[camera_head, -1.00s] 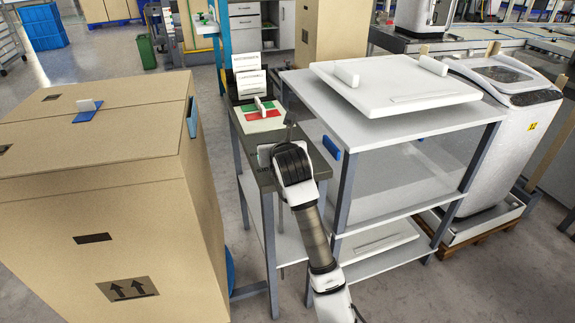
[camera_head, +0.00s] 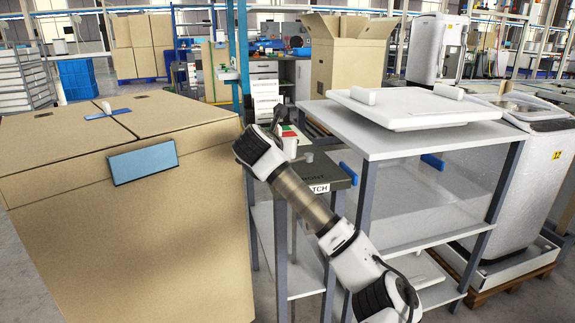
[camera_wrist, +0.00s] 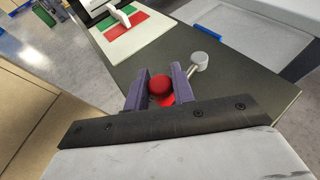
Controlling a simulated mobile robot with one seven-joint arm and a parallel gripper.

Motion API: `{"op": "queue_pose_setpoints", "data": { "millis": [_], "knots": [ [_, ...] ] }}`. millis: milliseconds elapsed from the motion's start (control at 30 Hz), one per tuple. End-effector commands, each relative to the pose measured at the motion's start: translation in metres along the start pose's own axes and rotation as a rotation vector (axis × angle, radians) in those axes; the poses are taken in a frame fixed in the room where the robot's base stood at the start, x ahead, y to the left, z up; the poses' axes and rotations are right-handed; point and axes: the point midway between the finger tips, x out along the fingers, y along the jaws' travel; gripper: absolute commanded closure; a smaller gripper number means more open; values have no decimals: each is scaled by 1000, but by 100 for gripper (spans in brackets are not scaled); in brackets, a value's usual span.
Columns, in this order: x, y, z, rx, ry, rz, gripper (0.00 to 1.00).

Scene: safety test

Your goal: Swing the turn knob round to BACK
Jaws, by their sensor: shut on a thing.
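In the wrist view, my gripper (camera_wrist: 160,78) has its two purple fingers closed on either side of a round red knob (camera_wrist: 161,90). More red shows under the knob, on the dark top of a narrow stand (camera_wrist: 235,90). A metal rod with a round grey end (camera_wrist: 204,60) sticks out just right of the right finger; where it joins is hidden. In the head view my wrist covers the fingers and the red knob.
A red and green plate with a white handle (camera_wrist: 122,18) lies farther along the stand. A large cardboard box (camera_head: 130,230) stands close on the left. A grey shelf unit (camera_head: 400,140) carrying a white panel (camera_head: 412,110) stands close on the right.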

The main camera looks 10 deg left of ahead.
Motion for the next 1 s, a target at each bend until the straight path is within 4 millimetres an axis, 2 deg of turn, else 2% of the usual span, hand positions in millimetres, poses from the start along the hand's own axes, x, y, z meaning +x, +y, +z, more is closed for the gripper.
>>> {"op": "queue_pose_setpoints", "data": {
  "millis": [33, 300, 600, 1000],
  "knots": [
    [1, 9, -5, 1, -3, -12, 100],
    [8, 16, 0, 51, 0, -127, 100],
    [13, 18, 4, 84, 2, -205, 100],
    [14, 19, 4, 90, 3, -218, 100]
  ]
}}
